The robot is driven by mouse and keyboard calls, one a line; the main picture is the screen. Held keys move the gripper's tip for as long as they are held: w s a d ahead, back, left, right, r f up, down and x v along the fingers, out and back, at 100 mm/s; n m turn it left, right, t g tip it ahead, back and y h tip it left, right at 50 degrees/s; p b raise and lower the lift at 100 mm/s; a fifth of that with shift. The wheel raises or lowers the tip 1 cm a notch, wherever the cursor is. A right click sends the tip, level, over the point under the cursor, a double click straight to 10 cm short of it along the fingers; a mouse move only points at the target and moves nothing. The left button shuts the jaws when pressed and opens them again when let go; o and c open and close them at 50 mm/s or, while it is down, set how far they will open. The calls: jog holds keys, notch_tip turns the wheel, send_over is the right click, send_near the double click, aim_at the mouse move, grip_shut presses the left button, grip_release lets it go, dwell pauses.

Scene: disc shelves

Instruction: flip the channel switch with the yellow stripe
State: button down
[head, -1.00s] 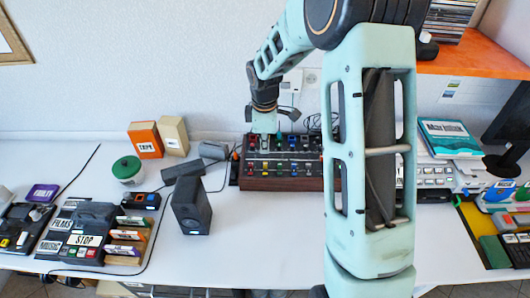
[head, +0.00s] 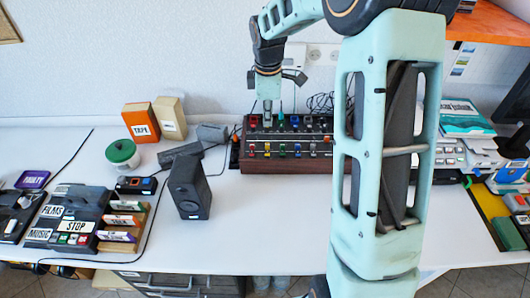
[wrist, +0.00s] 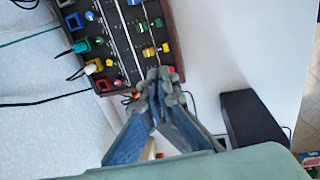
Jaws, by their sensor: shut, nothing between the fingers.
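The channel mixer (head: 290,167) is a dark panel with a wooden front, near the back wall. It carries rows of coloured knobs and switches. Yellow pieces show in its front row, one near the left end (head: 267,149); in the wrist view a yellow piece (wrist: 148,52) shows near the fingers. I cannot make out which switch bears the yellow stripe. My gripper (head: 267,120) points down over the mixer's left part, partly hiding the back row. In the wrist view my gripper (wrist: 156,78) has its fingers together, empty, by the mixer's left end; contact cannot be told.
A black speaker (head: 188,188) stands left of the mixer, with a green-lidded jar (head: 122,154) and the orange TAPE box (head: 140,122) farther left. Cables run behind the mixer. My arm hides its right end. The white table (head: 250,225) is clear in front.

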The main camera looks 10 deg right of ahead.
aim_at(267, 151)
jog(key=shift+r, duration=0.1)
dwell(0.3)
jog(key=f, duration=0.4)
jog(key=w+f, duration=0.1)
jog(key=f, duration=0.4)
jog(key=w+f, duration=0.1)
jog(key=f, duration=0.3)
jog(key=shift+d+f, duration=0.2)
jog(key=shift+f, duration=0.3)
jog(key=shift+w+f+b, duration=0.15)
jog(key=shift+f+b, duration=0.2)
jog(key=shift+f, duration=0.15)
jog(key=shift+r, duration=0.15)
